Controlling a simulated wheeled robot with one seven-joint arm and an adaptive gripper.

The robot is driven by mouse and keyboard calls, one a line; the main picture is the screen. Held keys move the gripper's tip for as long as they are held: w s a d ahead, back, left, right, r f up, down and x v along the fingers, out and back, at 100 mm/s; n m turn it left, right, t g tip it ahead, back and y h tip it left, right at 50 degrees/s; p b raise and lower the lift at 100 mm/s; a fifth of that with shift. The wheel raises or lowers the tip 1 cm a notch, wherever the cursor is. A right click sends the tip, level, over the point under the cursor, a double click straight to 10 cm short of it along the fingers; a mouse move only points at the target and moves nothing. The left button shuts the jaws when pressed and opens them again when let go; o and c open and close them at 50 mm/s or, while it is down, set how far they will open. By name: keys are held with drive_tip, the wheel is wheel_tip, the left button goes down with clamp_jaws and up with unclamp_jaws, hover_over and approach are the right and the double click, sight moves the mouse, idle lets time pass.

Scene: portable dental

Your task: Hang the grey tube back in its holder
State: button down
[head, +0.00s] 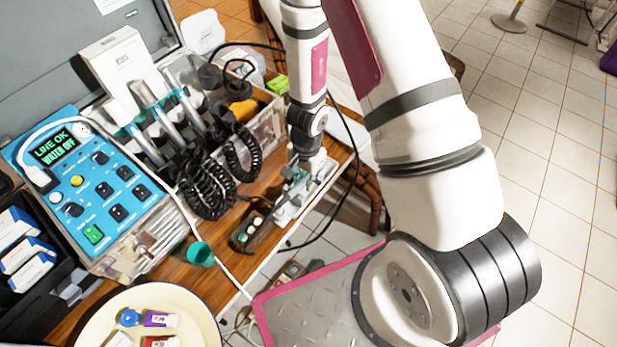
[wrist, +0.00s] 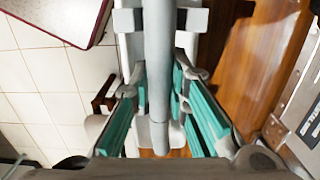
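A smooth grey tube (wrist: 158,60) runs from the top edge to the lower middle of the wrist view. My gripper (wrist: 160,80) has its teal-padded fingers on both sides of the tube, with the tips close to it. Whether the pads touch the tube is not clear. A pale grey support with side blocks (wrist: 194,20) lies under the tube. In the head view my gripper (head: 302,172) points down at the right table edge over a pale grey stand (head: 290,206). Several grey-and-black handpieces with coiled black cords stand in a holder (head: 165,142) left of my gripper.
A blue control unit (head: 95,185) with a lit screen stands left on the wooden table (head: 185,275). A clear bin (head: 262,130) stands behind. Cables cross the table edge.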

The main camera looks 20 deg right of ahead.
drive_tip(key=shift+r, duration=0.1)
drive_tip(key=shift+r+p, duration=1.55)
drive_tip(key=shift+r, duration=2.1)
